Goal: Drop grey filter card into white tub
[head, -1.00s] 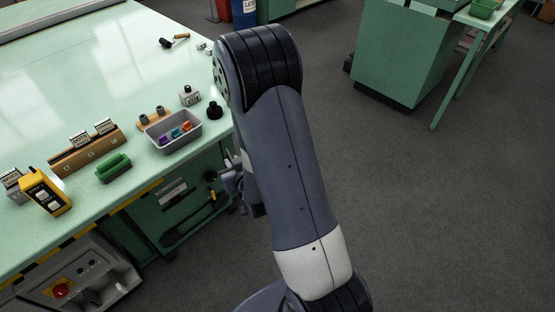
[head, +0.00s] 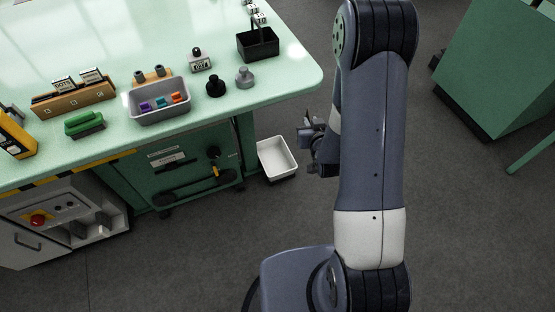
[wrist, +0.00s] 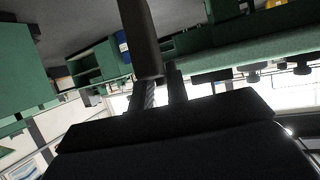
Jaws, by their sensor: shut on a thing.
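The white tub (head: 279,157) is a rectangular, open-topped container beside the right end of the green bench, below its top. It looks empty. My gripper (head: 309,133) is just right of the tub in the head view, partly hidden behind my arm. In the wrist view my gripper (wrist: 162,90) is shut on a dark grey, flat-sided piece (wrist: 140,38), which I take to be the grey filter card. It is in shadow and juts out past the fingers. In the head view the card is too small to make out clearly.
The bench top (head: 250,110) holds a grey tray (head: 158,116) with coloured pieces, a black open box (head: 258,45), weights, a green brush-like block (head: 84,124) and a wooden card holder (head: 73,99). Grey floor (head: 465,220) is clear to the right. A green cabinet (head: 500,70) stands at the upper right.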

